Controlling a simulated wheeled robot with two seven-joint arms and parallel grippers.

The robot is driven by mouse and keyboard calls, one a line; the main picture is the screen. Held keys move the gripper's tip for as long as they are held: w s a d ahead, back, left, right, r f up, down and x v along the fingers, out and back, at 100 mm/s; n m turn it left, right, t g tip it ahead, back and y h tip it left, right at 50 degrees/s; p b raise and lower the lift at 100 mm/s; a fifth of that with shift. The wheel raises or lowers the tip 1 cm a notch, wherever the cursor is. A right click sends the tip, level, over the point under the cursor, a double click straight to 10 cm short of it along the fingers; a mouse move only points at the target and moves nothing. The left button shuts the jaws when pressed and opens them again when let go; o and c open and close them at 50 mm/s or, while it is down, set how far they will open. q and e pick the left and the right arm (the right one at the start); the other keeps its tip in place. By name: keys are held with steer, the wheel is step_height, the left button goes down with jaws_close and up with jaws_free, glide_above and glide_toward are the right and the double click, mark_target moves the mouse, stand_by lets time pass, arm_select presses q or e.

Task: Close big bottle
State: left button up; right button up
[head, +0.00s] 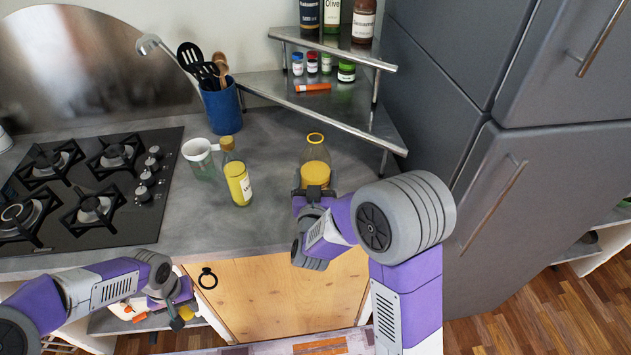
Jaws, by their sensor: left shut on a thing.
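The big bottle (315,160) is clear with orange-yellow contents and stands upright on the counter. Its top shows an orange ring around the opening, with no lid on it. My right gripper (309,190) is at the bottle's lower front, its dark fingers close against it. The arm partly hides that contact, so I cannot tell how tightly they close. My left gripper (178,313) is low at the left, in front of the counter's edge and well away from the bottle. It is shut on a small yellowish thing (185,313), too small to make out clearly.
A corked yellow bottle (238,180) and a white mug (199,152) stand left of the big bottle. A blue utensil pot (222,108) is behind. The gas hob (130,215) is at left. A metal corner shelf (350,112) holds jars and bottles. The front counter is mostly clear.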

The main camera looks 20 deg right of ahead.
arm_select(q)
steer(key=shift+f, duration=0.1)
steer(key=shift+f, duration=0.15)
arm_select(e)
steer(key=shift+f, duration=0.15)
steer(key=o, duration=1.3)
steer(key=shift+o, duration=0.5)
arm_select(q)
steer(key=shift+r, duration=0.2)
